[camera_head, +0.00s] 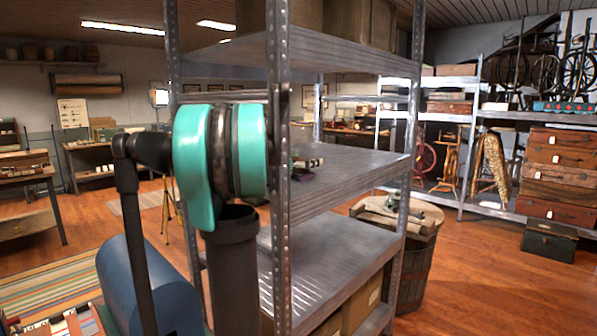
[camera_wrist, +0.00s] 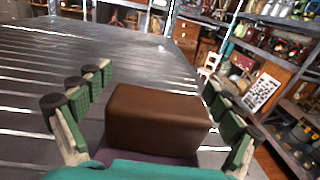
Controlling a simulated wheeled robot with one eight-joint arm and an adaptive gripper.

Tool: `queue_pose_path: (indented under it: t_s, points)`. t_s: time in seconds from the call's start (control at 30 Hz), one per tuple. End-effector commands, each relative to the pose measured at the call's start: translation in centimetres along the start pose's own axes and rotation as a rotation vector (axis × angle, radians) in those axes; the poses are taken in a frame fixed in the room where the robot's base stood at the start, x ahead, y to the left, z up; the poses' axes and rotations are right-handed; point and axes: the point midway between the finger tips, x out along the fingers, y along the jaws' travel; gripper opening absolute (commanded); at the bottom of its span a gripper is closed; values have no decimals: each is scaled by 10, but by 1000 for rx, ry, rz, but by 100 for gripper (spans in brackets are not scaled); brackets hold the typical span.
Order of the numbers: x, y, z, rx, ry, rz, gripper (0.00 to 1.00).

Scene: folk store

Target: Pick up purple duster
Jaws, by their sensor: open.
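The duster (camera_wrist: 157,115) shows in the wrist view as a brown block with a strip of purple along its lower near edge. It sits on the grey metal shelf (camera_wrist: 50,70). My gripper (camera_wrist: 157,78) is open, with one green-padded finger on each side of the block. The near lower part of the duster is hidden by my gripper's teal body. In the head view my arm and a shelf post hide most of this spot; a small purple patch shows on the middle shelf (camera_head: 345,172).
The shelf rack's upright posts (camera_head: 278,200) stand close to my arm. An upper shelf (camera_head: 290,50) hangs above, and a lower shelf (camera_head: 320,260) lies below. A barrel (camera_head: 415,270) stands beside the rack. The shelf surface left of the duster is clear in the wrist view.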

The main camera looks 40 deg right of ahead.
Motion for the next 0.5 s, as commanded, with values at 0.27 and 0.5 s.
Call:
queue_pose_path:
  t_s: [0.27, 0.5]
  points:
    - [0, 0, 0, 0, 0, 1, 82]
    - [0, 0, 0, 0, 0, 1, 52]
